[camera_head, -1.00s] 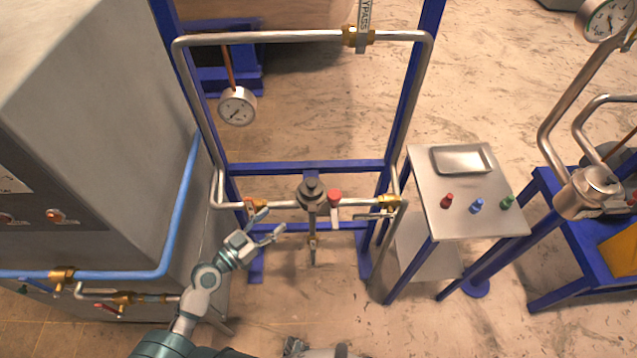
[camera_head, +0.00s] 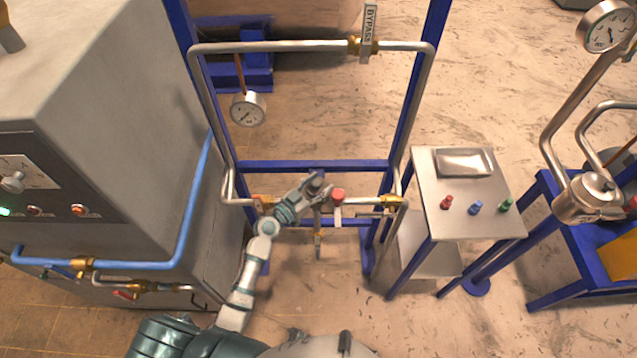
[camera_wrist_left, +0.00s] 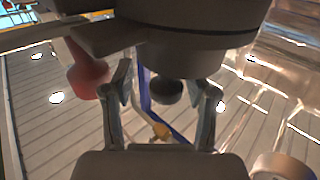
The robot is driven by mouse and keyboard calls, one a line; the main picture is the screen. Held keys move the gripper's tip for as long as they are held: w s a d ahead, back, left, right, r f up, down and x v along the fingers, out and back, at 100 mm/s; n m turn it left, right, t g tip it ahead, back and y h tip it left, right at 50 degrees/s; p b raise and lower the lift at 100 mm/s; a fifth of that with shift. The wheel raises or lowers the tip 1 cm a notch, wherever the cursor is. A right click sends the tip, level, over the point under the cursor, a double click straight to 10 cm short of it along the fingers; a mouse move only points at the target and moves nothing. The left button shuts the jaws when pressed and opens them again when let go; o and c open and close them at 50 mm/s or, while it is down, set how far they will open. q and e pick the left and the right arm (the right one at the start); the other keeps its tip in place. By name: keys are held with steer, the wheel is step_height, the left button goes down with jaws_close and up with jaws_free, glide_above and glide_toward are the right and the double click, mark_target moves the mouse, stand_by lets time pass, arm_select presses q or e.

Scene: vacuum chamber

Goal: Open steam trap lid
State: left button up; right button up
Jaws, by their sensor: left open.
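The steam trap shows in the left wrist view as a wide dark grey cylindrical body (camera_wrist_left: 195,45) with a smaller round dark knob (camera_wrist_left: 167,91) beneath it in that picture. The knob appears between the two fingers of my left gripper (camera_wrist_left: 160,105), which are apart; I see no clear contact. In the head view my left gripper (camera_head: 318,188) is at the trap on the lower pipe of the blue frame and covers most of it. My right gripper is not in view.
A red-capped valve (camera_head: 338,196) stands just right of my left gripper. A pressure gauge (camera_head: 248,109) hangs at upper left. A metal side table (camera_head: 478,222) with a tray (camera_head: 464,162) and small coloured pieces stands right. A grey cabinet (camera_head: 100,80) is left.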

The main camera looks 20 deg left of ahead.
arm_select(q)
steer(key=shift+d, duration=0.1)
steer(key=shift+a, duration=0.3)
steer(key=shift+c, duration=0.3)
steer(key=shift+a, duration=0.2)
steer(key=c, duration=0.4)
steer(key=shift+a, duration=0.15)
jaws_close()
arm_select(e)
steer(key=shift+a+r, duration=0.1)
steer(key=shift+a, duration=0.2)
arm_select(q)
steer(key=shift+d, duration=0.25)
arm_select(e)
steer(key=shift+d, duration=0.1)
